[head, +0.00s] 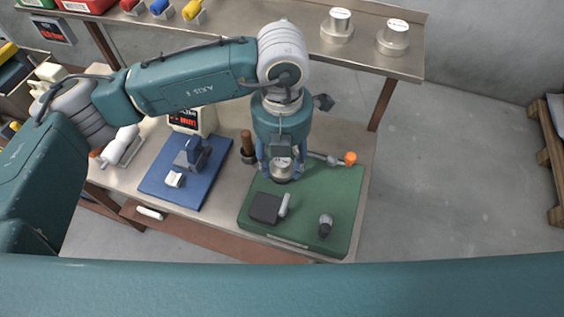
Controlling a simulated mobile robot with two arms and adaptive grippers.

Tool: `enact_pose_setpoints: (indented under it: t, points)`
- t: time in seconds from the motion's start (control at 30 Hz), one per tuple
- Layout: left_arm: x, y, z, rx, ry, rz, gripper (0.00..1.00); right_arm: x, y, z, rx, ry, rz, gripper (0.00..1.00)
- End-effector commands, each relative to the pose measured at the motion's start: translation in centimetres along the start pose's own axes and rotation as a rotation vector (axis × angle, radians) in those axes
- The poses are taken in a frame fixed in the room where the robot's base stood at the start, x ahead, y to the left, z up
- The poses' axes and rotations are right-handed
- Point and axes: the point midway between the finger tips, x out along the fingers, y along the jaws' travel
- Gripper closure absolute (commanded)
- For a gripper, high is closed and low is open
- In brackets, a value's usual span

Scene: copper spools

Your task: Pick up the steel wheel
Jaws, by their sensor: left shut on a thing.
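My left gripper (281,159) points down over the green mat (313,204) on the workbench. It is shut on a round silvery steel piece (282,171), which looks like the steel wheel. The fingers hide part of it, and I cannot tell whether it touches the mat. My right gripper is not in view.
A dark square block (265,207) and a small pale cylinder (284,204) are close by on the mat. A dark knob-like piece (325,224) stands at its front right. A blue mat (165,190) lies left. Two metal cylinders (393,36) stand on the back shelf.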

Motion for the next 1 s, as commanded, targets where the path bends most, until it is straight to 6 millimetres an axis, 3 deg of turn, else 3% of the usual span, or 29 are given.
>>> enact_pose_setpoints:
  t: [0.17,0.5,0.7,1.0]
  points:
    - [-2.8,0.0,0.2,0.002,-0.007,0.002,0.84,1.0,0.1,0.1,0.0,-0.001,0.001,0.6]
    - [-11.9,0.0,0.1,0.001,-0.007,0.002,0.84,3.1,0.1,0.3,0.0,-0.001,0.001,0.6]
    - [-16.4,-0.1,0.1,0.001,-0.005,0.001,0.84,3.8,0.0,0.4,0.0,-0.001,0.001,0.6]
    - [-19.0,0.0,0.0,0.001,-0.002,0.0,0.84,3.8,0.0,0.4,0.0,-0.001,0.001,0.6]
